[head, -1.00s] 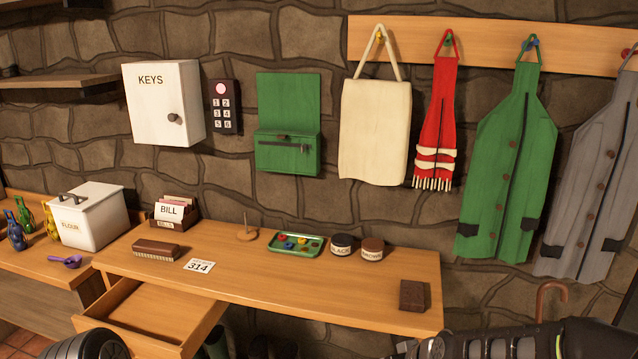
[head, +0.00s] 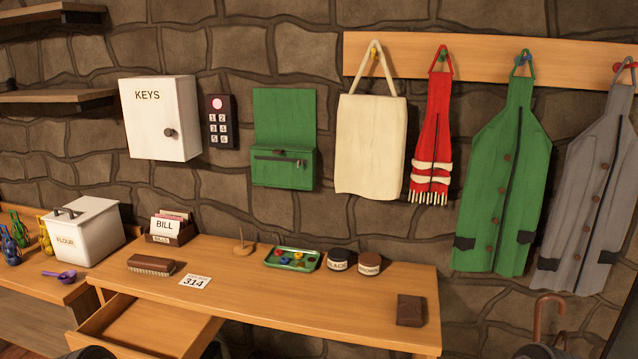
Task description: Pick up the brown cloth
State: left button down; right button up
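The brown cloth (head: 410,310) looks like a small, dark brown folded block. It lies flat on the right end of the wooden table (head: 330,303), near the front edge, with nothing touching it. Neither of my grippers shows in the head view. Only small dark parts of my arms show at the bottom edge, so I cannot see whether the grippers are open or shut.
Left of the cloth are two jars, black (head: 339,260) and brown (head: 369,263), a green tray (head: 292,260), a spike stand (head: 243,247), a brush (head: 151,265) and a 314 card (head: 195,282). An open drawer (head: 150,328) juts out front left. An umbrella handle (head: 549,305) stands right.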

aim_at(409, 313)
jog(key=i+l, duration=0.1)
jog(key=l, duration=0.4)
jog(key=i+l, duration=0.15)
jog(key=l, duration=0.35)
jog(key=i+l, duration=0.1)
jog(key=l, duration=0.35)
jog(key=i+l, duration=0.15)
jog(key=l, duration=0.35)
jog(key=i+l, duration=0.1)
jog(key=l, duration=0.4)
jog(key=i+l, duration=0.1)
jog(key=l, duration=0.4)
jog(key=i+j+u, duration=0.05)
